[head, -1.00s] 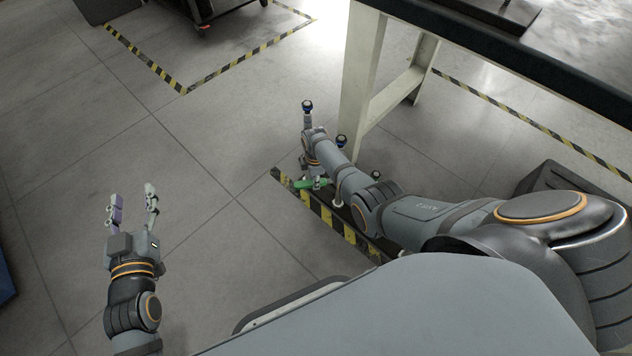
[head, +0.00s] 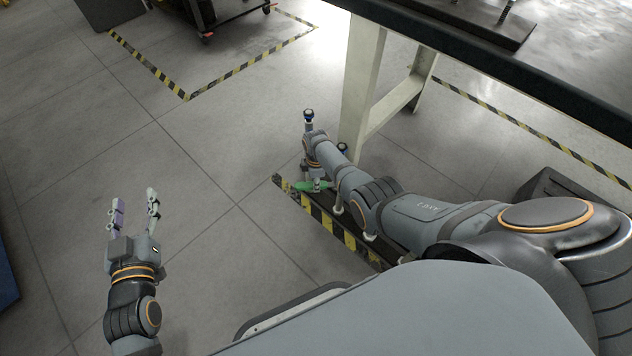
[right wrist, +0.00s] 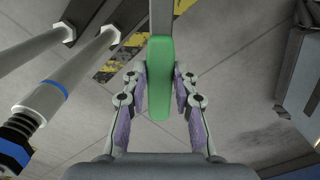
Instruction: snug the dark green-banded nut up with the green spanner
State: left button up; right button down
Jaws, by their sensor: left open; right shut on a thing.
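The green spanner (head: 308,186) shows in the head view beside the striped base, partly hidden by my right arm. In the right wrist view its green handle (right wrist: 160,85) lies between the fingers of my right gripper (right wrist: 164,100), which is shut on it. Its grey shaft runs out at the top of that view, and its far end is out of sight. I cannot make out a green-banded nut; the fittings I see have blue bands. My left gripper (head: 134,207) is open and empty above the floor at the left.
A long base with black-and-yellow edging (head: 335,226) lies under my right arm. Blue-banded fittings (head: 309,115) top its posts, one behind my forearm (head: 342,148). A pale rod with a blue band (right wrist: 45,100) is close at the left in the wrist view. A table leg (head: 362,85) stands behind.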

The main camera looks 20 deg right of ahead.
jog(key=shift+r+p, duration=3.8)
jog(key=shift+r, duration=0.15)
jog(key=shift+f, duration=0.15)
